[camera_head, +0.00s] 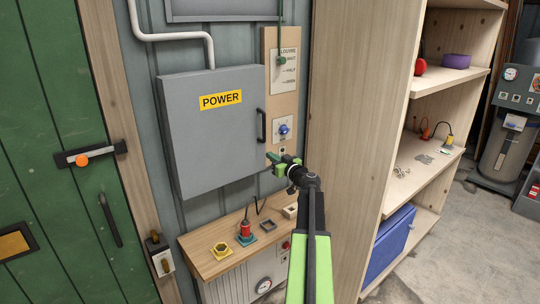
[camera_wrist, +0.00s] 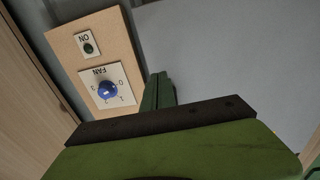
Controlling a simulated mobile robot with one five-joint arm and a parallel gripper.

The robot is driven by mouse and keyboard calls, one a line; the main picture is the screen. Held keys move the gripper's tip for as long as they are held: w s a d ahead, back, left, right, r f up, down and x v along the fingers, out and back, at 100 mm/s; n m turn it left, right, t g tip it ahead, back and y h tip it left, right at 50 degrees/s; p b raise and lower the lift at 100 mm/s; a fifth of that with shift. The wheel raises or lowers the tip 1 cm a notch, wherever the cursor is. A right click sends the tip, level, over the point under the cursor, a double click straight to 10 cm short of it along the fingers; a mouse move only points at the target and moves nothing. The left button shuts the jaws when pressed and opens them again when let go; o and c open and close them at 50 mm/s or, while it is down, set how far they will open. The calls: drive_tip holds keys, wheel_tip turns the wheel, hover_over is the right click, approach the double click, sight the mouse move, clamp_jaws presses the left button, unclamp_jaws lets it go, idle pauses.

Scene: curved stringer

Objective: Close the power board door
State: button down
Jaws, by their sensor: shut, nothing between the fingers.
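The power board door (camera_head: 205,140) is a grey panel with a yellow POWER label (camera_head: 221,99) and a dark upright handle (camera_head: 261,125) near its right edge. It lies over the board on the wall; I cannot tell whether a small gap is left at its right edge. My gripper (camera_head: 270,157) is shut and empty, just right of the door's lower right edge and below the handle. In the wrist view, my green fingers (camera_wrist: 158,90) are together in front of the grey door surface (camera_wrist: 230,60). Contact with the door cannot be made out.
A wooden strip right of the door carries the louvre lever (camera_head: 282,61) and blue fan knob (camera_head: 283,129), also in the wrist view (camera_wrist: 107,90). Below is a wooden shelf (camera_head: 205,263) with small items. A tall shelving unit (camera_head: 352,100) stands close right.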

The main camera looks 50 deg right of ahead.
drive_tip(key=v, duration=0.9)
drive_tip(key=shift+d, duration=0.35)
drive_tip(key=shift+s+f, duration=0.1)
